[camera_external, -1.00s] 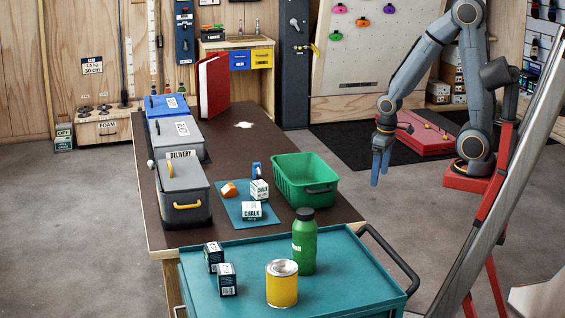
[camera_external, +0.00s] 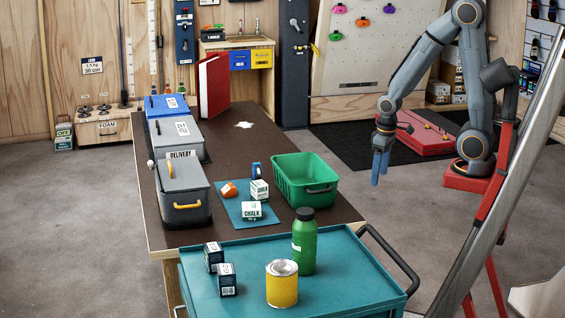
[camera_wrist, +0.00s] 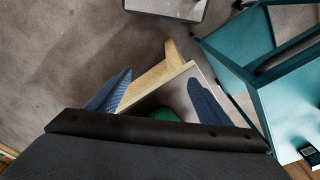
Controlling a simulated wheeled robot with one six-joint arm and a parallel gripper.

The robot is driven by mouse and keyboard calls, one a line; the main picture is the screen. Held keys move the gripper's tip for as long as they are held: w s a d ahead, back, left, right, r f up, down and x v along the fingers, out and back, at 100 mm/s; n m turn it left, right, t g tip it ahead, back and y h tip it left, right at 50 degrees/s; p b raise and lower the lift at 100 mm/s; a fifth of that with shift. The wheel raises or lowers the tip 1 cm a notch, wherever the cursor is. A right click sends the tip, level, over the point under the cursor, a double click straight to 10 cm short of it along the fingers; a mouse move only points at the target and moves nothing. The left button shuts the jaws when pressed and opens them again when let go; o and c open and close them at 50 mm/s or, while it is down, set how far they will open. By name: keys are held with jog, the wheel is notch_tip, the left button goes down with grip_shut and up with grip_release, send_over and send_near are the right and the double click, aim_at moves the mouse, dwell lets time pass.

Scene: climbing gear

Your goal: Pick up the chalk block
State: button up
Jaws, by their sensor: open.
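Two white chalk blocks with dark lettering sit on a teal mat (camera_external: 233,216) on the brown table. The front chalk block (camera_external: 252,211) is near the mat's front edge, and the rear chalk block (camera_external: 259,190) is just behind it. My gripper (camera_external: 381,180) hangs in the air to the right of the table, well apart from both blocks, fingers pointing down. In the wrist view my gripper (camera_wrist: 160,79) has its two blue fingers spread with nothing between them. No chalk block can be made out in the wrist view.
A green crate (camera_external: 290,194) stands between the mat and my gripper's side. An orange item (camera_external: 229,190) and a blue item (camera_external: 256,169) lie near the blocks. A teal trolley (camera_external: 340,261) holds a green bottle (camera_external: 304,242), a yellow can (camera_external: 282,287) and dark boxes.

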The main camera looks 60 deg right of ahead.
notch_tip(320, 180, up, 5)
jog(key=n+t+y+b, duration=0.3)
jog(key=n, duration=0.4)
send_over(252, 205)
jog(key=s, duration=0.2)
jog(key=shift+h, duration=0.3)
jog(key=f, duration=0.5)
jog(key=d+f, duration=0.1)
jog(key=f, duration=0.2)
jog(key=shift+f+p, duration=0.35)
jog(key=shift+f, duration=0.25)
jog(key=shift+p+x, duration=1.2)
jog(key=shift+x, duration=2.4)
jog(key=shift+s+d+f, duration=0.1)
jog(key=shift+s, duration=0.05)
jog(key=c, duration=1.1)
